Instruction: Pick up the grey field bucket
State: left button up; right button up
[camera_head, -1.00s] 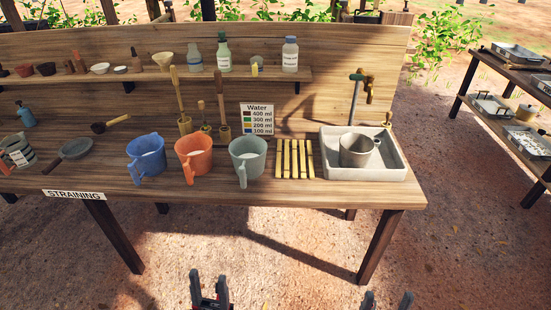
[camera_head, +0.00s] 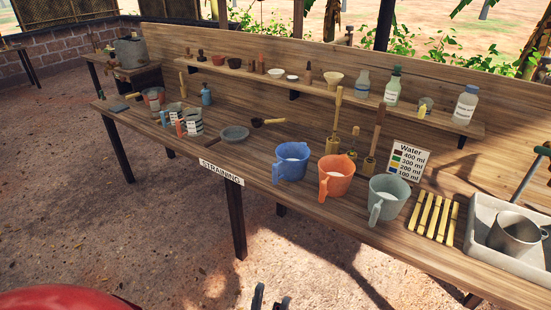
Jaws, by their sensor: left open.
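Several bucket-like vessels show, and I cannot tell for certain which is the grey field bucket. A grey-green jug (camera_head: 388,199) with a handle stands upright on the long bench, right of an orange jug (camera_head: 336,176) and a blue jug (camera_head: 291,162). A grey metal pot (camera_head: 516,233) sits in the pale sink tray (camera_head: 484,229) at the right edge. My left gripper (camera_head: 270,298) is at the bottom edge, open and empty, well short of the bench. My right gripper is out of view.
The wooden bench (camera_head: 262,185) crosses the view. It also holds yellow strips (camera_head: 433,219), a water sign (camera_head: 408,160), a grey pan (camera_head: 235,133) and striped cups. Bottles and bowls stand on its shelf (camera_head: 300,93). The dirt floor in front is clear.

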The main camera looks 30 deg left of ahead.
aim_at(388, 194)
jog(key=u, duration=5.7)
jog(key=z, duration=5.7)
jog(key=i+l+u, duration=0.1)
jog(key=i+l, duration=0.25)
jog(key=i+l+u, duration=0.15)
jog(key=i+l, duration=0.2)
jog(key=l, duration=0.15)
jog(key=i+l+u, duration=0.1)
jog(key=i+l, duration=0.2)
jog(key=l, duration=0.2)
